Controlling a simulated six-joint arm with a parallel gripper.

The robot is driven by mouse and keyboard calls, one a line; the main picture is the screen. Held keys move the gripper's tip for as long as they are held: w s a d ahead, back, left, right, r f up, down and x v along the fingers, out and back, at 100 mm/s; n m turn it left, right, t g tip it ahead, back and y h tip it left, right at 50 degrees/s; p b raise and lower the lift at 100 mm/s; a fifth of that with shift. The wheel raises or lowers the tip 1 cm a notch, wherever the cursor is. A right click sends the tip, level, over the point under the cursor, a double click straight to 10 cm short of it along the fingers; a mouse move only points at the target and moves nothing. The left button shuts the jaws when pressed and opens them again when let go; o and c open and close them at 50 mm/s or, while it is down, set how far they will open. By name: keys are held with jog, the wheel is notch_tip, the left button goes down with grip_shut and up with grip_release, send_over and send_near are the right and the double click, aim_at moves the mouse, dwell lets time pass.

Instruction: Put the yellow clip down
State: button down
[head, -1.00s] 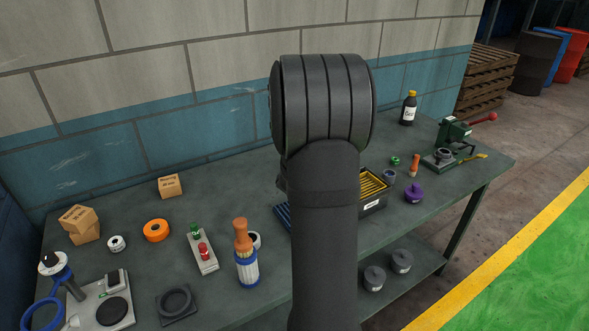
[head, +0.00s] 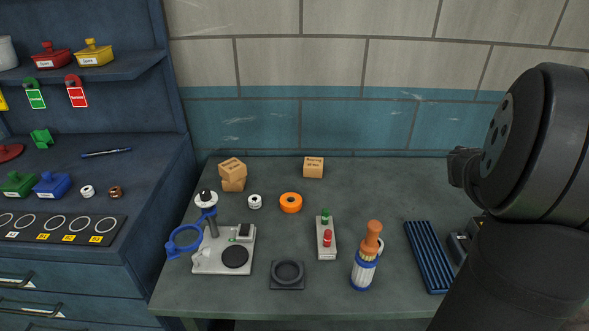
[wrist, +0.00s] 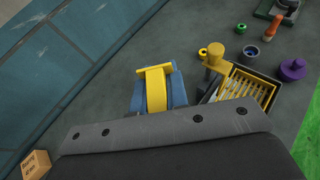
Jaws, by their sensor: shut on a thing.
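The yellow clip (wrist: 155,88) shows in the wrist view just beyond the dark edge of my gripper's body. My gripper (wrist: 158,72) is shut on it, above the bench. Blue surfaces show on both sides of the clip; I cannot tell whether they are finger parts or the blue ribbed tray below. In the head view my gripper (head: 462,170) is at the right, partly hidden by my own arm, and the clip is not visible there.
A yellow-slatted dark tray (wrist: 222,92) and a yellow post (wrist: 213,62) lie right of the clip. A blue ribbed tray (head: 430,257), a brush holder (head: 364,272) and a red-green button box (head: 326,240) stand on the bench (head: 375,190). Bare bench lies behind them.

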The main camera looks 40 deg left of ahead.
jog(key=shift+a+r, duration=0.1)
jog(key=shift+r, duration=0.7)
jog(key=a+n+g+y, duration=0.5)
jog(key=a+n+y, duration=0.55)
jog(key=a, duration=2.45)
jog(key=s+a+n+g+y, duration=0.1)
jog(key=s+a+n+g, duration=0.4)
jog(key=a, duration=0.5)
jog(key=s+a+n+g+y, duration=0.2)
jog(key=s+a+g, duration=0.1)
jog(key=s+a, duration=0.55)
notch_tip(320, 180, down, 11)
jog(key=a, duration=0.2)
jog(key=shift+n, duration=0.25)
jog(key=s+a+f, duration=0.1)
jog(key=a+f, duration=0.1)
jog(key=a, duration=0.1)
jog(key=s+a+f, duration=0.2)
jog(key=a+f, duration=0.1)
jog(key=s+a+f, duration=0.1)
jog(key=a+f, duration=0.1)
jog(key=a, duration=0.2)
jog(key=shift+s+f, duration=0.2)
jog(key=shift+s, duration=0.2)
jog(key=shift+f, duration=1.9)
